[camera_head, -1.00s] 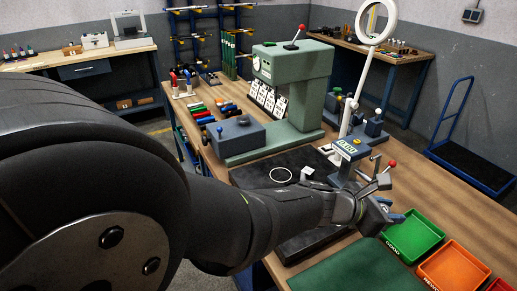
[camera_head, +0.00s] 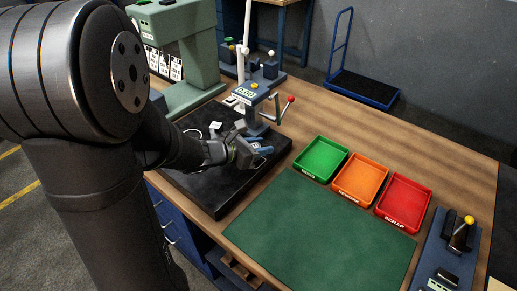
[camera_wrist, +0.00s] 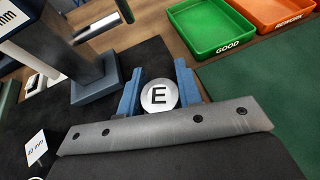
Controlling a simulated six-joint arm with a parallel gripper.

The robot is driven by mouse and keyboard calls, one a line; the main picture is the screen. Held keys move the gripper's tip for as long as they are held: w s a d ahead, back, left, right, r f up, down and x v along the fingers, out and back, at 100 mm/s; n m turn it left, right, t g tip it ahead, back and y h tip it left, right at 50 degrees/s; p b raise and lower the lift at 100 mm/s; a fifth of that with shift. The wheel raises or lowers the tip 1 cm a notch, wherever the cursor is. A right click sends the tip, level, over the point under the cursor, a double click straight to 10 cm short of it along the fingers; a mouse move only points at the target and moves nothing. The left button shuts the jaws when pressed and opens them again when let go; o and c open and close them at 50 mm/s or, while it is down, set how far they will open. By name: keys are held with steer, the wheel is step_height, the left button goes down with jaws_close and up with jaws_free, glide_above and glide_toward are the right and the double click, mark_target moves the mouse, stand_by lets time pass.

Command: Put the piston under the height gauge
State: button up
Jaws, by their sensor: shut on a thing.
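The piston (camera_wrist: 158,96), a round metal piece with a black letter E on its top, sits between the blue fingers in the wrist view. My gripper (camera_wrist: 158,92) is shut on it. In the head view my gripper (camera_head: 260,151) is low over the black plate, in front of the height gauge; the piston is hard to make out there. The height gauge (camera_head: 252,92) has a 0.00 display, a lever with a red knob and a column. Its grey base and column (camera_wrist: 97,84) show left of the piston in the wrist view, apart from it.
The black plate (camera_head: 205,195) bears a small white label (camera_wrist: 36,147) reading 10 mm. Green (camera_head: 320,158), orange (camera_head: 360,178) and red (camera_head: 404,201) trays stand to the right, behind a green mat (camera_head: 310,235). A green press (camera_head: 185,60) stands behind left.

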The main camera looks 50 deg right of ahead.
steer(key=shift+f, duration=0.8)
steer(key=o, duration=1)
steer(key=shift+f, duration=0.15)
steer(key=shift+a+r, duration=0.15)
steer(key=shift+r, duration=0.1)
steer(key=v, duration=1.1)
steer(key=shift+w+a, duration=0.15)
steer(key=shift+a, duration=0.2)
